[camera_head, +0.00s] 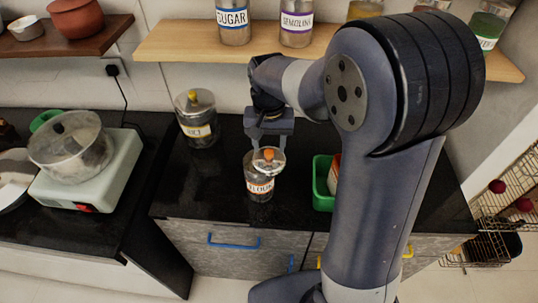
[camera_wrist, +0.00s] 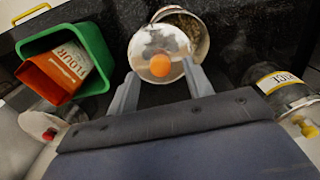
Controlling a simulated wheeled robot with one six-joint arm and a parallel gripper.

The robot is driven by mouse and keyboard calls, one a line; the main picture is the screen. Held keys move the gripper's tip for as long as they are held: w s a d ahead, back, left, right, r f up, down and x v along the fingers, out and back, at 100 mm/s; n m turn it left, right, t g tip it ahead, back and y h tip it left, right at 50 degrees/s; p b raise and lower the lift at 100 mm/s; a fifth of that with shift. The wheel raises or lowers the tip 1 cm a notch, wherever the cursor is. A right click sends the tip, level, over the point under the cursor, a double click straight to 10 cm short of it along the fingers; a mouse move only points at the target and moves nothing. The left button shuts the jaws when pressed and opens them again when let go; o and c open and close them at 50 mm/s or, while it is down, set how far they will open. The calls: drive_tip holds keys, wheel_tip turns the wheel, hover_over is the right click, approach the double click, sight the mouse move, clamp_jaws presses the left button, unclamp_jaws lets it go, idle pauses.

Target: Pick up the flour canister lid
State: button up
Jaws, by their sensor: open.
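The flour canister (camera_head: 259,188) is a clear jar labelled FLOUR on the black counter. Its lid (camera_head: 262,165) is a clear disc with an orange knob (camera_head: 269,154). In the wrist view the lid (camera_wrist: 150,43) sits off-centre from the canister (camera_wrist: 201,36), whose open mouth shows contents at the right. I cannot tell whether the lid touches the rim. My gripper (camera_head: 268,143) is open above the lid. In the wrist view the orange knob (camera_wrist: 160,65) appears between the fingertips of my gripper (camera_wrist: 160,71), with gaps at both sides.
A rice canister (camera_head: 197,129) stands behind to the left and also shows in the wrist view (camera_wrist: 283,92). A green bin (camera_head: 321,187) holding a flour packet (camera_wrist: 57,68) stands to the right. A shelf (camera_head: 180,42) with jars is above. Counter left of the flour canister is clear.

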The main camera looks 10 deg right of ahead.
drive_tip(key=shift+f, duration=0.95)
clamp_jaws()
